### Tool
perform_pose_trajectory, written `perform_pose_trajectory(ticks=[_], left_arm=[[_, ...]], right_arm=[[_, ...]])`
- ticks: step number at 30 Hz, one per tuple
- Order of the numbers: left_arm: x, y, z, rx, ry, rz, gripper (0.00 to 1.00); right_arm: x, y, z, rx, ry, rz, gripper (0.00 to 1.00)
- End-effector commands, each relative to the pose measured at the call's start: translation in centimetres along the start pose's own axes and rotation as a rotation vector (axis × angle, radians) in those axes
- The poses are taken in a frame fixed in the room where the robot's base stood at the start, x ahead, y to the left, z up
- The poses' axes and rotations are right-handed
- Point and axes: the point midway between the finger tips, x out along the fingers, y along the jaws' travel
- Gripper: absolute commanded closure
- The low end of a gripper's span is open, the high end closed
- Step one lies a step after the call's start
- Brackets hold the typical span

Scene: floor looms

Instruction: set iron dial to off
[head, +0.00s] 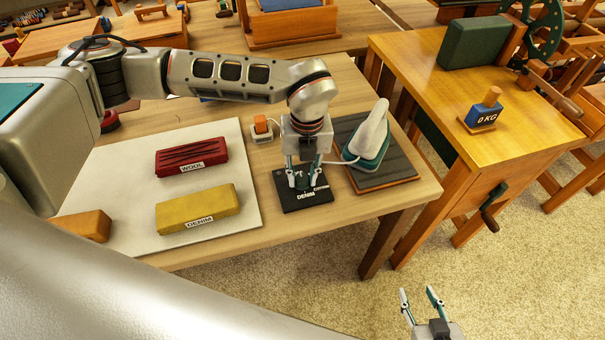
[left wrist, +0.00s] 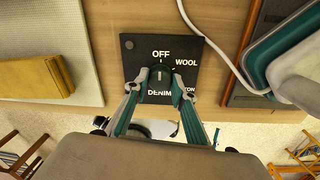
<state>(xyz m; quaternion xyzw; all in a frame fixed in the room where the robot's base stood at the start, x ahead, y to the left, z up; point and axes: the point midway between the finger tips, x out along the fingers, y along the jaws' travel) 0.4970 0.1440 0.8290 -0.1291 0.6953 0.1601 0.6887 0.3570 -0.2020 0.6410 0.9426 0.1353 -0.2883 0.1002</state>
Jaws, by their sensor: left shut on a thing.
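The black iron dial plate (head: 292,203) lies on the table near its front edge. In the left wrist view the dial plate (left wrist: 136,56) reads OFF at the top, WOOL at the upper right, a partly covered label ending in "TON" at the right, and DENIM at the bottom. The round dark knob (left wrist: 160,74) carries a white line running roughly up and down between OFF and DENIM; I cannot tell which end points. My left gripper (left wrist: 160,86) is shut on the knob, pointing down from above. My right gripper (head: 421,299) is open and empty, low over the floor.
The iron (head: 371,137) stands on a dark pad (head: 385,174) just right of the dial. A red WOOL bundle (head: 191,156) and a yellow DENIM bundle (head: 197,209) lie on a pale mat (head: 240,187). Another table (head: 440,96) stands right.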

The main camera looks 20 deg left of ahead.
Motion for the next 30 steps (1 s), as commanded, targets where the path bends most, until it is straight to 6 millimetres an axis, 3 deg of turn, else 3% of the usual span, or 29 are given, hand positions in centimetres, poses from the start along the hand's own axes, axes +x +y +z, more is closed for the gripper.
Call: perform_pose_trajectory(ticks=[9, 10, 12, 23, 30], left_arm=[[0.1, 0.0, -0.1, -0.001, 0.001, 0.001, 0.96], [0.1, 0.0, -0.1, -0.001, 0.001, 0.001, 0.7], [0.1, 0.0, 0.0, -0.001, 0.001, 0.001, 0.58], [-0.2, 0.0, 0.0, 0.0, -0.001, 0.0, 0.58], [-3.4, 0.0, 0.1, 0.0, -0.004, -0.002, 0.58]], right_arm=[[0.0, 0.0, -0.2, 0.0, 0.003, 0.001, 0.6], [0.0, 0.0, -0.2, 0.0, 0.004, 0.001, 0.6], [-0.1, 0.1, -0.3, 0.0, 0.006, 0.001, 0.6], [-0.1, 0.1, -0.1, -0.003, 0.001, 0.001, 0.6], [0.0, 0.1, -0.2, -0.001, 0.003, 0.001, 0.6]])
